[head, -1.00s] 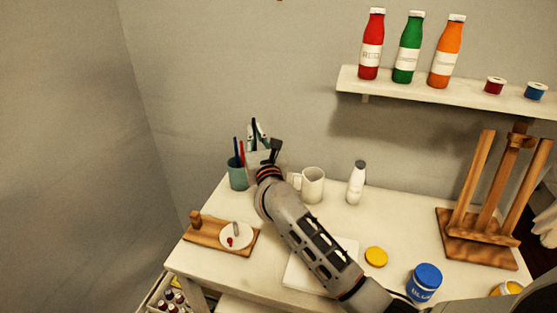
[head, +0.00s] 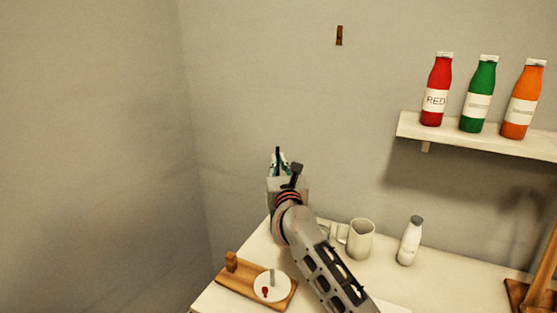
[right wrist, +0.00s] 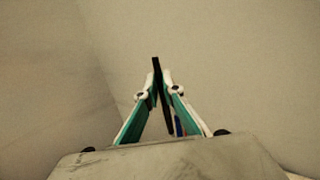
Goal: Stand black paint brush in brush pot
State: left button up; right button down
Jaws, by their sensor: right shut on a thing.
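My right gripper (head: 280,163) is raised at the left end of the white table, in front of the grey wall. It is shut on the black paint brush (head: 278,153), whose dark top shows between the fingertips. In the right wrist view the gripper (right wrist: 159,82) pinches the black brush (right wrist: 157,72), which runs lengthwise between the fingers, slightly slanted. Blue and red slivers (right wrist: 179,127) show beyond the right finger, likely other brushes. The brush pot is hidden in the head view, apparently behind my right wrist. My left gripper is out of view.
A white mug (head: 361,240) and a white bottle (head: 410,241) stand right of my arm. A wooden board (head: 232,279) with a white dish (head: 271,287) lies at the front left. A shelf (head: 470,136) with red, green and orange bottles is at upper right.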

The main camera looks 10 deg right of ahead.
aim_at(278, 172)
notch_tip(278, 172, down, 4)
jog(key=shift+f+b, duration=0.1)
jog(key=shift+b, duration=0.95)
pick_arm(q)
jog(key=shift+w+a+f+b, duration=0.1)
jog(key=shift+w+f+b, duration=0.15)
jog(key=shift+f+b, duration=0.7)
pick_arm(e)
jog(key=shift+f, duration=1.5)
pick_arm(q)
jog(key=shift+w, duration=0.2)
